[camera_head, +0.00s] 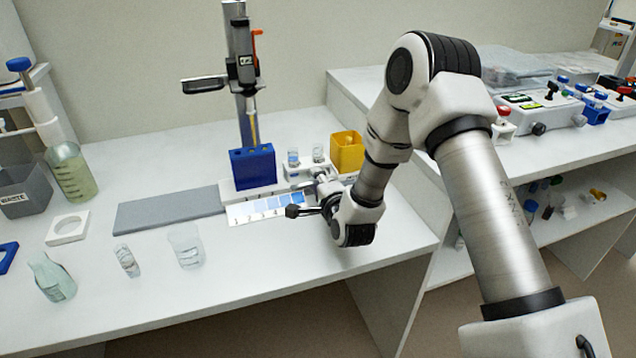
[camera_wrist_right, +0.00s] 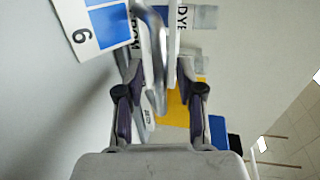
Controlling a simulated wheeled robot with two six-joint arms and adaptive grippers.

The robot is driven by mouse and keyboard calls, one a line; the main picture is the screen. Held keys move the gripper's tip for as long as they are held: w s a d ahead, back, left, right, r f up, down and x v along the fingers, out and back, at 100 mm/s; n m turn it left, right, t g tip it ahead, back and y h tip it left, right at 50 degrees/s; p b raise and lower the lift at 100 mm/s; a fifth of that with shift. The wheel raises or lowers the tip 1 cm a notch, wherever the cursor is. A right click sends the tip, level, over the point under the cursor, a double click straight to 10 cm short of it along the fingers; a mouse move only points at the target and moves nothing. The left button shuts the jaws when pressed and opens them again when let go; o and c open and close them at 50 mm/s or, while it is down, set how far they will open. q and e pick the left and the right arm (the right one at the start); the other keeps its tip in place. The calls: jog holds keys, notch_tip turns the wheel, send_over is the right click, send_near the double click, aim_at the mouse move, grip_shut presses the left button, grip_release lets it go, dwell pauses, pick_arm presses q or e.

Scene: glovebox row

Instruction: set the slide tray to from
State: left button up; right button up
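The white strip with printed numbers and blue patches (camera_head: 262,208), which looks like the slide tray, lies in front of the blue block on the bench. A corner of it, marked 6, also shows at the upper left of the right wrist view (camera_wrist_right: 82,42). My right gripper (camera_head: 305,207) is low over the bench at the strip's right end and hides part of that area. In the right wrist view its fingers (camera_wrist_right: 160,95) stand apart, with a curved grey bar (camera_wrist_right: 155,65) between them; I cannot tell whether they touch it. My left gripper is not in view.
A blue block (camera_head: 253,168) stands under a column stand (camera_head: 243,70). A small vial rack (camera_head: 297,176) and a yellow bin (camera_head: 347,150) stand behind my gripper. A beaker (camera_head: 186,247), vial (camera_head: 126,261) and flask (camera_head: 52,279) stand at left.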

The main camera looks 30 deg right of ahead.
jog(key=shift+s, duration=0.2)
jog(key=v, duration=1.1)
jog(key=shift+s+a+r, duration=0.1)
jog(key=shift+s, duration=0.2)
